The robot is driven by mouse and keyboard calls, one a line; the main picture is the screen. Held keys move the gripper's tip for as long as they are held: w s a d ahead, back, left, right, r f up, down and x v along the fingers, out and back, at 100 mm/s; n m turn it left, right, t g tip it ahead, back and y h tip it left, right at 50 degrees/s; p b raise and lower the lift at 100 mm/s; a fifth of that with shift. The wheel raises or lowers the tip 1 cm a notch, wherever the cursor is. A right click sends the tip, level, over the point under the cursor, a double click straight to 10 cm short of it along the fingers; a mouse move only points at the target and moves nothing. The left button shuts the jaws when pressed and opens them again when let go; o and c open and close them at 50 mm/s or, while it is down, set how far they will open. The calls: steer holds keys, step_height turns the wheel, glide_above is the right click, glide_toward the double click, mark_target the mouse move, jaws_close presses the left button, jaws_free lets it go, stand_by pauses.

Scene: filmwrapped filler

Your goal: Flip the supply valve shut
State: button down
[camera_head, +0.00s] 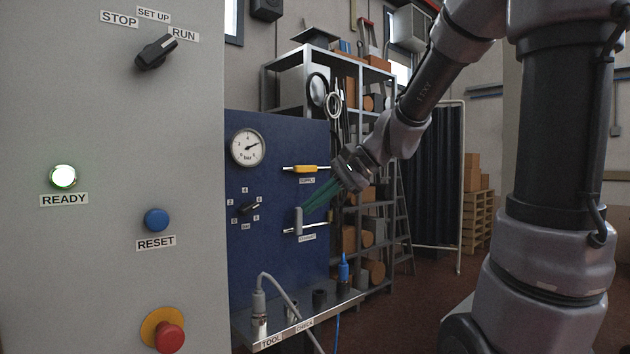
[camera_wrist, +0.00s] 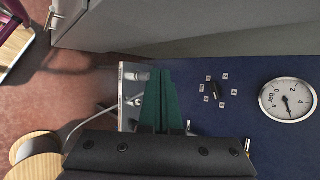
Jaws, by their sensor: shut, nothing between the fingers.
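The supply valve (camera_head: 306,168) is on the blue panel, with a yellow handle lying level along its pipe, above its label. Below it, a second valve with a grey handle (camera_head: 298,220) stands upright across its pipe; its label seems to read EXHAUST. My gripper (camera_head: 307,210) has green fingers, shut and empty, with the tips close to the grey handle and below the yellow one. I cannot tell whether they touch the grey handle. In the wrist view the shut fingers (camera_wrist: 160,78) point up the picture, and the yellow handle is not visible there.
A pressure gauge (camera_head: 248,147) and a small black selector knob (camera_head: 250,208) are on the blue panel (camera_head: 280,265). A tool shelf (camera_head: 300,330) juts out below with a cable. The grey control cabinet (camera_head: 110,270) stands at left. A storage rack (camera_head: 375,75) is behind.

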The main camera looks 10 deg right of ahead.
mark_target(306, 169)
steer(key=w+m+t+y, duration=0.45)
steer(key=w+m, duration=0.35)
steer(key=w, duration=0.9)
steer(key=w+d+f+m+t+h, duration=0.3)
steer(key=w+d+f+m+t, duration=0.1)
steer(key=w+d+m+t, duration=0.5)
steer(key=w+d+m, duration=0.2)
steer(key=w+d, duration=0.2)
steer(key=w, duration=0.2)
steer(key=shift+d+m, duration=0.15)
steer(key=shift+m, duration=0.25)
steer(key=shift+w+r, duration=0.1)
steer(key=shift+w, duration=0.05)
steer(key=w+a+r, duration=0.5)
steer(key=w+r, duration=0.1)
steer(key=w, duration=0.2)
steer(key=shift+w+r, duration=0.15)
steer(key=shift+r, duration=0.05)
